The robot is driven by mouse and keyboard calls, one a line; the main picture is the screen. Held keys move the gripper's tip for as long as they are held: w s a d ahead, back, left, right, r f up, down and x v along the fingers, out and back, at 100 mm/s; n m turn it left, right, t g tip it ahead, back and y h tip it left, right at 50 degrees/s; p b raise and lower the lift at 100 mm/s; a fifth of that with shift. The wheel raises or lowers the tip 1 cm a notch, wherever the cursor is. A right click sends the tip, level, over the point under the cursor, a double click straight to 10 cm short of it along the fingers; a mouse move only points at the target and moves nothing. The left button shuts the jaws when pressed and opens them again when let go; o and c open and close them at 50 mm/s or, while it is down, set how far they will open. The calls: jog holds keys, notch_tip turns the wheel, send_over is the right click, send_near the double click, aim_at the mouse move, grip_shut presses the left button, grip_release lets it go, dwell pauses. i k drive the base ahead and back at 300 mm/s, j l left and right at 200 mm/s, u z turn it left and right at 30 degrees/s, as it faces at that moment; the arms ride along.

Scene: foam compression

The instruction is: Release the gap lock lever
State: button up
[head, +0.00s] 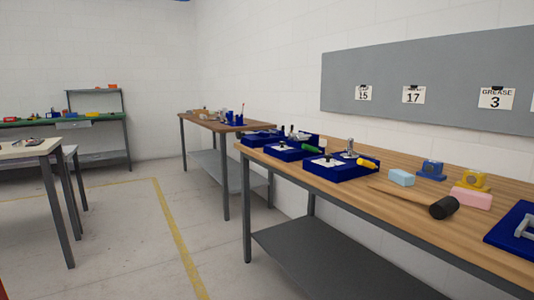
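My gripper is not in view. The wooden workbench (360,194) at the right carries several dark blue fixtures. Another blue fixture (500,236) with a grey metal handle (524,226) is cut off at the right edge. I cannot tell which part is the gap lock lever. A light blue foam block (402,177) and a pink foam block (471,198) lie on the bench.
A black-headed mallet (443,207) lies near the bench's front edge. Blue (432,170) and yellow (475,180) blocks stand behind. Another wooden table (210,122), a green bench (40,125) and a pale table (28,150) stand farther left. The floor (130,225) between is clear.

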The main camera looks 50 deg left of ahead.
aim_at(305, 146)
jog(key=u, duration=1.4)
